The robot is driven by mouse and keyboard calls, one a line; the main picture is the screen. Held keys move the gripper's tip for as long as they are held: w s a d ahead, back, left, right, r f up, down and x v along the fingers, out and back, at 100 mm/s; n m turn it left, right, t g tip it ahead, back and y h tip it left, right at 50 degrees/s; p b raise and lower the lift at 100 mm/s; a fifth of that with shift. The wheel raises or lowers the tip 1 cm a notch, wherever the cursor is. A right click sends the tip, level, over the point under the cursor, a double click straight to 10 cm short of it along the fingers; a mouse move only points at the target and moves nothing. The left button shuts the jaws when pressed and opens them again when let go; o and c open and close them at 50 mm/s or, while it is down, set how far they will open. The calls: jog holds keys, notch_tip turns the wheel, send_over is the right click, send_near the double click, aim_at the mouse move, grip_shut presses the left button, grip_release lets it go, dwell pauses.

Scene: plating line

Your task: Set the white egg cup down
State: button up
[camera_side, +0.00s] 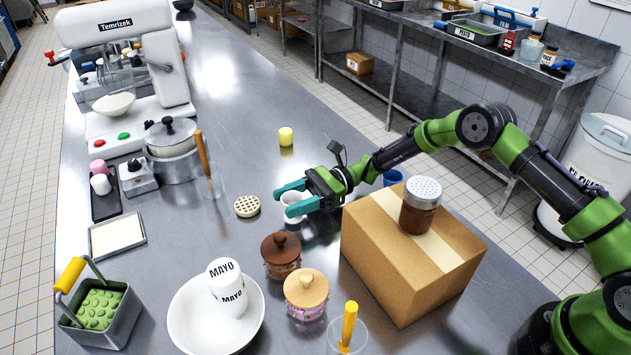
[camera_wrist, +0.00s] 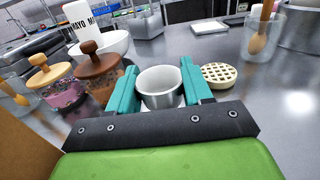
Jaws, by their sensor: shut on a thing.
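The white egg cup (camera_side: 293,205) is upright between the teal fingers of my gripper (camera_side: 291,199) in the side view. In the wrist view the egg cup (camera_wrist: 161,88) sits between the two fingers (camera_wrist: 161,90), its round open rim facing up. My gripper is shut on it. The cup is at or just above the steel counter (camera_side: 340,110); I cannot tell whether its base touches. Its lower part is partly hidden by the gripper.
A round lattice piece (camera_side: 247,206) lies left of the cup. A brown-lidded jar (camera_side: 281,255) stands in front, and a cardboard box (camera_side: 410,262) bearing a shaker (camera_side: 420,207) stands to the right.

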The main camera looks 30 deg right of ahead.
jog(key=shift+f, duration=0.6)
jog(key=o, duration=1.1)
